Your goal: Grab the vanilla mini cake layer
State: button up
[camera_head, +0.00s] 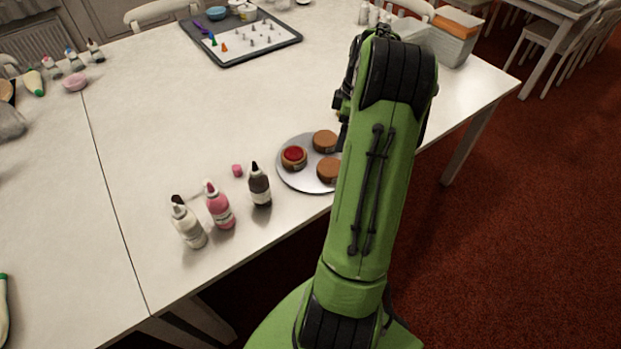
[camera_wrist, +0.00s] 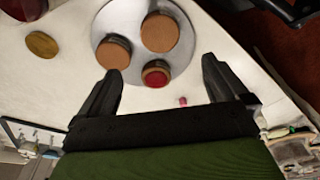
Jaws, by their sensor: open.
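My gripper (camera_wrist: 161,67) is open in the wrist view, with nothing between its fingers. The round silver turntable (camera_wrist: 103,22) shows ahead of the fingertips. It holds two brown cake layers, one at its centre right (camera_wrist: 160,33) and one at its left (camera_wrist: 114,54), and a third cake with a red top (camera_wrist: 156,76). A flat yellowish-tan disc (camera_wrist: 42,44) lies off the turntable to the left; it may be the vanilla layer, but I cannot be sure. In the head view the turntable (camera_head: 284,178) is partly behind my arm, which hides my gripper.
White (camera_head: 188,222), pink (camera_head: 219,206) and dark (camera_head: 259,186) bottles stand left of the turntable, near the table's front edge. A small pink piece (camera_head: 237,170) lies beside them. A tray (camera_head: 240,40) with small items is at the back. The white table (camera_head: 190,110) between is mostly clear.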

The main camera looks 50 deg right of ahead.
aim_at(331, 167)
jog(key=f+b, duration=0.1)
jog(key=f, duration=0.4)
jog(key=w+f+b, duration=0.1)
jog(key=f+b, duration=0.1)
jog(key=f, duration=0.3)
jog(key=w+a+f+b, duration=0.1)
jog(key=f, duration=0.4)
jog(key=shift+w+a+f+b, duration=0.1)
jog(key=shift+f+b, duration=0.2)
jog(key=shift+b, duration=0.05)
jog(key=shift+r, duration=0.15)
jog(key=shift+c, duration=0.6)
jog(key=c, duration=0.8)
